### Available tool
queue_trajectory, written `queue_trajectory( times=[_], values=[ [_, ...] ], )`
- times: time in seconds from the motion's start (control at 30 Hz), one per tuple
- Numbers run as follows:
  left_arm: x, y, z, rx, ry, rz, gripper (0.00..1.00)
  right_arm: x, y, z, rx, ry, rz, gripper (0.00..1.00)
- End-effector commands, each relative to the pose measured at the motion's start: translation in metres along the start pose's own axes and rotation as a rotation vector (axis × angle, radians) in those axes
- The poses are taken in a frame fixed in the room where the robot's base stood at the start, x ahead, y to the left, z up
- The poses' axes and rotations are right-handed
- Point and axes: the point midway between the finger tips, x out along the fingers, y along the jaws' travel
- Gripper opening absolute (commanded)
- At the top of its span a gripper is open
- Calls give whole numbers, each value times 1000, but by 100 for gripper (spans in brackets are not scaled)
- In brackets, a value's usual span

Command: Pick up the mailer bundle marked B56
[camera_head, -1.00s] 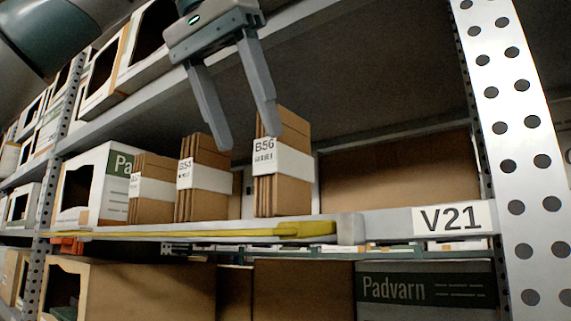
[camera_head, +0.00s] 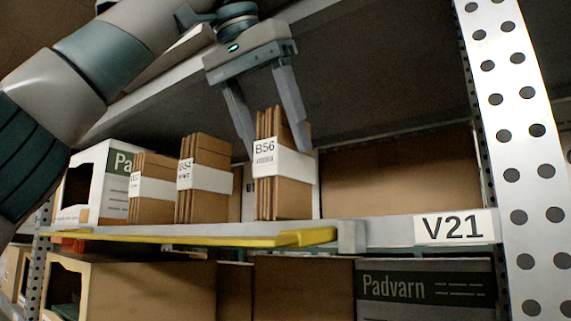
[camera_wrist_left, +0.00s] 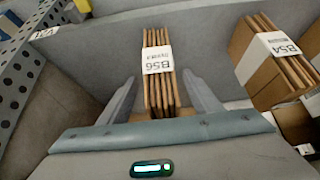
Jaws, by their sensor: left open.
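The mailer bundle marked B56 (camera_head: 283,192) stands upright on the shelf, brown with a white band. It also shows in the left wrist view (camera_wrist_left: 159,75), between the two fingers. My left gripper (camera_head: 272,152) is open above it, with one fingertip at each side of its upper part. I cannot tell whether the fingers touch it. The bundle marked B54 (camera_head: 204,180) stands to its left, and shows at the right of the left wrist view (camera_wrist_left: 270,60). My right gripper is not in view.
Another banded bundle (camera_head: 155,188) and a white Padvarn box (camera_head: 103,180) stand further left. The shelf edge (camera_head: 385,232) carries a V21 label and a yellow strip (camera_head: 200,240). A perforated upright (camera_head: 515,150) is at the right. An upper shelf is close behind the gripper.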

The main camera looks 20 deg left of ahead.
Motion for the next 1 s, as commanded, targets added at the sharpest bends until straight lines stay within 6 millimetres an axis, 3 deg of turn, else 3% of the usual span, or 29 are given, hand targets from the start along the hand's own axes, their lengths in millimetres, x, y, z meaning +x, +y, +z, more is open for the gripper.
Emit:
queue_trajectory(
  times=[0.07,0.3,0.83,1.0],
  values=[
    [6,0,-12,-1,-3,3,58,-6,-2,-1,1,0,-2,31],
    [35,0,-9,0,0,0,58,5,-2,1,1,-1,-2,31],
    [36,0,-10,-1,1,0,58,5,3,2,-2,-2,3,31],
    [36,0,-10,-1,1,0,20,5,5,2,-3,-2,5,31]
  ],
)
